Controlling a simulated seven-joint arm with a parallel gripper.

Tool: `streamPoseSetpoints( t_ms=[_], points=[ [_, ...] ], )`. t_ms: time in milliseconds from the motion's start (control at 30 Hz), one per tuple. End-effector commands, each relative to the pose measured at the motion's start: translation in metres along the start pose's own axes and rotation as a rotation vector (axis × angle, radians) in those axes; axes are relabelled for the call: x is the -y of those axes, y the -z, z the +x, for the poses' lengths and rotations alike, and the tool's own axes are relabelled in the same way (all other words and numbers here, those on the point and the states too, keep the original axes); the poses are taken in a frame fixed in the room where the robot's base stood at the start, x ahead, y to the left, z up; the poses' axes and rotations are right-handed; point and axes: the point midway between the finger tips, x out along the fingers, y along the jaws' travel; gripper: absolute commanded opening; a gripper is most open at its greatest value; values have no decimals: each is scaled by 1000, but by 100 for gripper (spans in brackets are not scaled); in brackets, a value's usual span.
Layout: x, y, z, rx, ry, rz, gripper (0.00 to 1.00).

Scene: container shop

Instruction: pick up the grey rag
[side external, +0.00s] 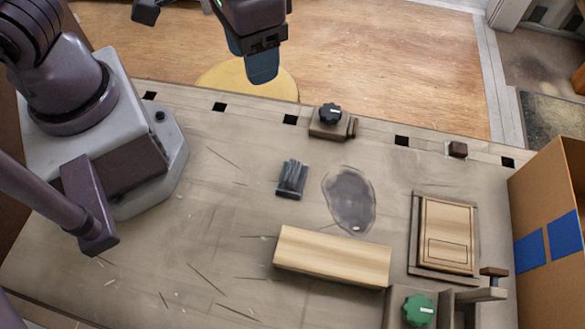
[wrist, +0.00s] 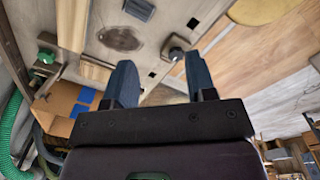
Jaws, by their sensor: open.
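The grey rag (side external: 292,178) looks like a small, dark, folded cloth lying on the worn workbench (side external: 220,215), left of a flat grey stain. It also shows at the top edge of the wrist view (wrist: 139,9), partly cut off. My gripper (side external: 262,72) is raised beyond the bench's far edge, well away from the rag. In the wrist view my gripper (wrist: 162,80) has its two blue-grey fingers apart, with nothing between them.
A black-knobbed fixture (side external: 329,122) stands on the far edge. A wooden block (side external: 332,257), framed wooden panel (side external: 447,236) and green-knobbed fixture (side external: 418,308) lie on the near right. A cardboard box (side external: 548,205) with blue tape stands at right. Bench around the rag is clear.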

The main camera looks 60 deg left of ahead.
Motion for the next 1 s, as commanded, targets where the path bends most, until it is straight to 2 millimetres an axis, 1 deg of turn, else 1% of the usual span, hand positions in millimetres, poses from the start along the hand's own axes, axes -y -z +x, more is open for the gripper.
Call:
streamPoseSetpoints(
  t_ms=[33,100,167,200,233,333,400,533,667,900,1000],
  points=[
    [-13,0,19,35,24,-43,51],
    [-29,0,41,58,50,-139,51],
    [-40,0,60,66,74,-240,51],
    [-47,1,72,63,86,-317,51],
    [-50,3,78,58,91,-376,51],
    [-57,12,89,28,80,-570,51],
    [-61,20,86,3,52,-681,51],
    [-64,24,86,-14,28,-812,51],
    [-63,24,94,-15,29,-854,51],
    [-60,24,139,-12,33,-855,51],
    [-61,24,153,-14,30,-853,51]
  ],
)
